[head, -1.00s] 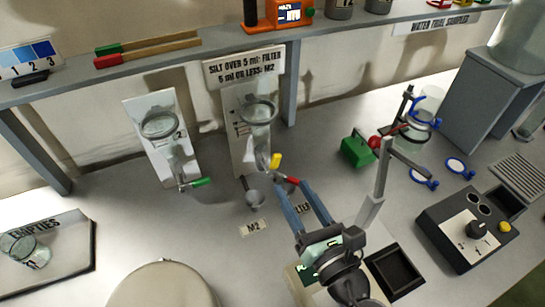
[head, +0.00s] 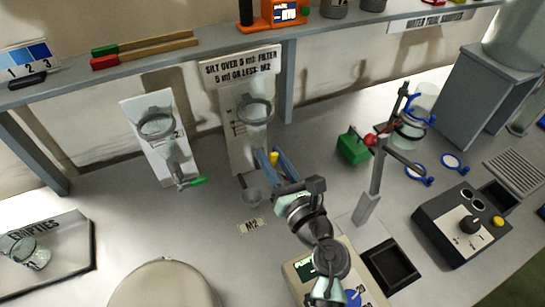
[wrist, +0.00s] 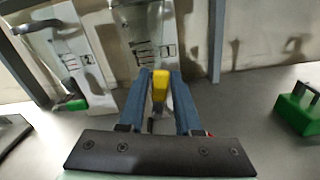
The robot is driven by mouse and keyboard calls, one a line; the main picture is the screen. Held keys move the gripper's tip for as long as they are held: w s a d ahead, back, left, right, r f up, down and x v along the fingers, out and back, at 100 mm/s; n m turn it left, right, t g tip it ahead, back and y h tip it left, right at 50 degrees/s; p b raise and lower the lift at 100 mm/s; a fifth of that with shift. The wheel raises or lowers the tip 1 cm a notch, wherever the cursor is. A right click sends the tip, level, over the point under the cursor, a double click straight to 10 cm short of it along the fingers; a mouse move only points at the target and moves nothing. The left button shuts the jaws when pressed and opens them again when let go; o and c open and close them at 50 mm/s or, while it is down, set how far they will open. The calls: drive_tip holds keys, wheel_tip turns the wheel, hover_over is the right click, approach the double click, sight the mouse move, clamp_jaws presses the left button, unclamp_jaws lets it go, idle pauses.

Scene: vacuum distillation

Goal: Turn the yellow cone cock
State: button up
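The yellow cone cock (head: 274,158) sits at the lower end of the second glass cone (head: 256,115), on the panel under the silt sign. In the wrist view the yellow cock (wrist: 159,86) stands between the two blue fingers of my gripper (wrist: 158,80). A narrow gap seems to show on each side of it, so the fingers look open around it. In the head view my gripper (head: 271,160) reaches the cock from the lower right. A small cup (head: 252,194) stands below the cone.
Another cone with a green cock (head: 192,182) is on the left panel. A stand with a red clamp (head: 371,140), a green block (head: 353,148) and a control box (head: 464,226) are to the right. A shelf (head: 180,62) runs above.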

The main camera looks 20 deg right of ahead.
clamp_jaws()
drive_tip(key=shift+d+p, duration=0.1)
drive_tip(key=shift+p, duration=0.2)
drive_tip(key=shift+d+m+p, duration=0.35)
drive_tip(key=shift+m+p, duration=0.45)
drive_tip(key=shift+m, duration=0.3)
drive_tip(key=m+p, duration=0.1)
drive_tip(key=m, duration=0.1)
drive_tip(key=d+f+m+p, duration=0.1)
drive_tip(key=m+p, duration=0.1)
drive_tip(key=m, duration=0.1)
drive_tip(key=d+f+m+p, duration=0.1)
drive_tip(key=m, duration=0.2)
drive_tip(key=shift+f, duration=0.1)
drive_tip(key=shift+d+f+m+p, duration=0.1)
drive_tip(key=shift+f+m+p, duration=0.35)
drive_tip(key=shift+m, duration=0.75)
drive_tip(key=shift+d+f+m+p, duration=0.1)
drive_tip(key=shift+f+m+p, duration=0.35)
drive_tip(key=shift+m, duration=0.75)
drive_tip(key=shift+f, duration=0.15)
drive_tip(key=shift+o, duration=2)
unclamp_jaws()
